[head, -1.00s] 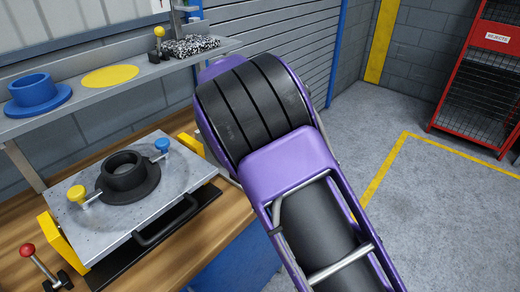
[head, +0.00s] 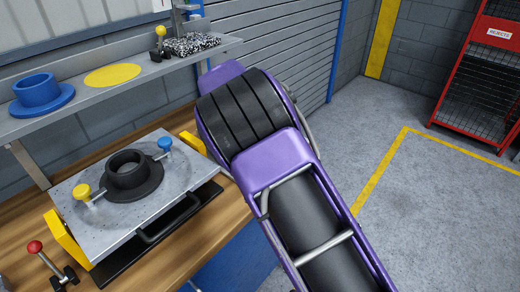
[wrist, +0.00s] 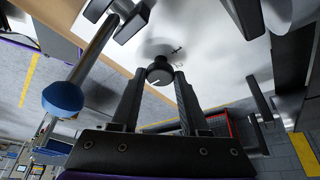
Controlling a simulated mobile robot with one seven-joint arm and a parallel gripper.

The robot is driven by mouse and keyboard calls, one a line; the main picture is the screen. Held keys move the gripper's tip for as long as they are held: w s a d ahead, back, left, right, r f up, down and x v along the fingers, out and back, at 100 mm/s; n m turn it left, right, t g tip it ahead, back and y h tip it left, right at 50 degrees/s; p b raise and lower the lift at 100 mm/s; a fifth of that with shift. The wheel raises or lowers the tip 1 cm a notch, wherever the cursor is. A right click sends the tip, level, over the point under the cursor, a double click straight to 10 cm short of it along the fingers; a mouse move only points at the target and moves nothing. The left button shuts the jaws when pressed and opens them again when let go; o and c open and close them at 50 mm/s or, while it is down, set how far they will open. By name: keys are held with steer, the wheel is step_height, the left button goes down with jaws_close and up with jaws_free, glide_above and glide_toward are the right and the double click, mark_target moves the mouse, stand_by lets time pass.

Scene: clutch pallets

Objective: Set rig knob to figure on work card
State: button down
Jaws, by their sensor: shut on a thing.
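In the wrist view my gripper (wrist: 160,78) has its two dark fingers on either side of a small black round knob (wrist: 158,71). The knob has a short white pointer line and sits on a pale panel (wrist: 215,50). The gripper is shut on the knob. In the head view my purple arm hides the gripper and the knob. A white card edge (head: 161,4) shows at the top of the head view, cut off, and its figure cannot be read.
A metal fixture plate (head: 185,182) with a black flanged ring (head: 128,178) stands on the wooden bench (head: 215,215). Above it, a shelf (head: 130,93) holds a blue flanged ring (head: 40,94) and a yellow disc (head: 112,75). A red rejects rack (head: 495,70) stands right; floor there is clear.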

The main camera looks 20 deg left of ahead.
steer(key=shift+c, duration=2.2)
jaws_free()
steer(key=v, duration=1.7)
steer(key=shift+a+p, duration=0.2)
steer(key=shift+p, duration=0.25)
steer(key=shift+s+r, duration=0.1)
steer(key=shift+s, duration=0.05)
